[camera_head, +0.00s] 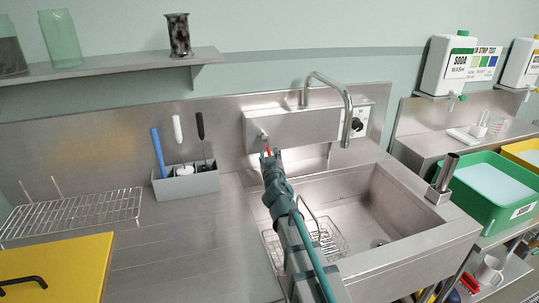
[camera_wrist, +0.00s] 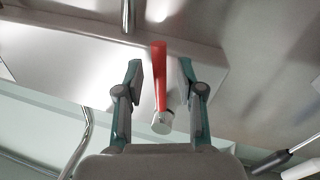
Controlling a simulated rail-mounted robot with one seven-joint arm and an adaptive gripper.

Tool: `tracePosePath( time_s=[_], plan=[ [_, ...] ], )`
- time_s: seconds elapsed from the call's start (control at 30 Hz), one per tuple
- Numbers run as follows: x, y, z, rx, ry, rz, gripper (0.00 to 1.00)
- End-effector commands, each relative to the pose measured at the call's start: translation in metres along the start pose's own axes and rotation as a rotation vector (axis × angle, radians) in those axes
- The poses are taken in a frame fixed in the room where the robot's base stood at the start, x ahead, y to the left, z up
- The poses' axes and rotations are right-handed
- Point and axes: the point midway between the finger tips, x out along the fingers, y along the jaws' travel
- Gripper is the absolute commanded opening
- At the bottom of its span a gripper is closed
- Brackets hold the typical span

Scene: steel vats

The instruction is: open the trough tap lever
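The red tap lever (camera_wrist: 159,75) sticks out from a round metal hub (camera_wrist: 162,122) in the wrist view. In the head view a small red bit of the lever (camera_head: 267,151) shows at the front of the steel tap box (camera_head: 290,124), mostly hidden by my gripper. My gripper (camera_wrist: 161,72) is open, with one finger on each side of the lever. Gaps show between the lever and both fingers. In the head view my gripper (camera_head: 271,156) is close to the box. The curved spout (camera_head: 348,108) rises from the box over the steel trough (camera_head: 350,190).
A wire basket (camera_head: 325,238) sits in the trough. A grey caddy (camera_head: 187,183) with brushes stands left of my arm. A wire rack (camera_head: 75,215) and a yellow board (camera_head: 55,270) lie farther left. A green tray (camera_head: 490,192) is at the right. The counter between caddy and trough is clear.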

Motion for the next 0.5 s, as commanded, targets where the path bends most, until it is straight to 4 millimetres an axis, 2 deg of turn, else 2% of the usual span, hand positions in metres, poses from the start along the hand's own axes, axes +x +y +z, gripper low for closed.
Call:
tracePosePath(
  time_s=[0.3,0.37,0.5],
  plan=[
    [0.0025,-0.0001,0.0001,0.0,0.0,0.0,0.38],
    [0.0025,-0.0002,0.0,0.0,0.0,0.0,0.29],
    [0.0024,-0.0002,0.0,0.0,0.0,0.0,0.06]
  ],
)
